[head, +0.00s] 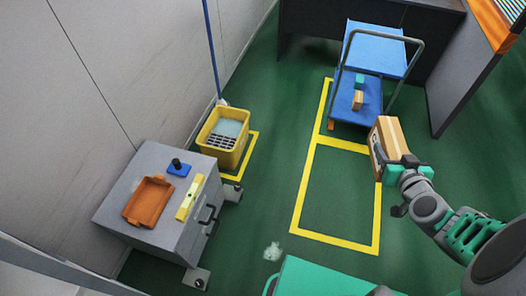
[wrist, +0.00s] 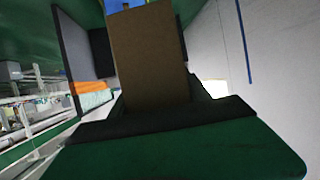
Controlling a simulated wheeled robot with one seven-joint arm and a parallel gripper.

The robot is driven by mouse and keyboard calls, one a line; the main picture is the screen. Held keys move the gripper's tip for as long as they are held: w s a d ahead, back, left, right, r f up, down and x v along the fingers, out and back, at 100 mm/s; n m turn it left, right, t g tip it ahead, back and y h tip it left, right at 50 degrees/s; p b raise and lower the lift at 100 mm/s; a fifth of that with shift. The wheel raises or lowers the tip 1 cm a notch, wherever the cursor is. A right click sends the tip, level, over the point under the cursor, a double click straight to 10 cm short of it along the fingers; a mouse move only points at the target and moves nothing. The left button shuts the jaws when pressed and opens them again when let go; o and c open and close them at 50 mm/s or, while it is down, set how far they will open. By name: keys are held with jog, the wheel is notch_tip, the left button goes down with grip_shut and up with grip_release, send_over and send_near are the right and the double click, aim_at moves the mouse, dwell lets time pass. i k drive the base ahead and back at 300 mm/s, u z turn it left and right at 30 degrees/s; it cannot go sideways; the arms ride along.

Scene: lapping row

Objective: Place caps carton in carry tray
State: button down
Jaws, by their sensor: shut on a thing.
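The caps carton (head: 386,136), a tan-brown box, is held up off the floor at the right of the head view. My gripper (head: 402,168) is shut on it. In the wrist view the carton (wrist: 150,55) stands between the dark fingers and fills the upper middle. The carry tray is likely the orange, low-walled tray (head: 149,201) on the grey cabinet at the left. It looks empty and is far from my gripper.
A yellow level (head: 188,197) and a blue block with a black knob (head: 178,167) share the grey cabinet (head: 160,235). A yellow mop bucket (head: 223,138) stands behind it. A blue cart (head: 357,98) carries small boxes. Yellow-lined green floor lies clear between.

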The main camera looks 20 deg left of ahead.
aim_at(150, 204)
jog(key=i, duration=2.05)
jog(key=u, duration=4.35)
jog(key=i, duration=0.95)
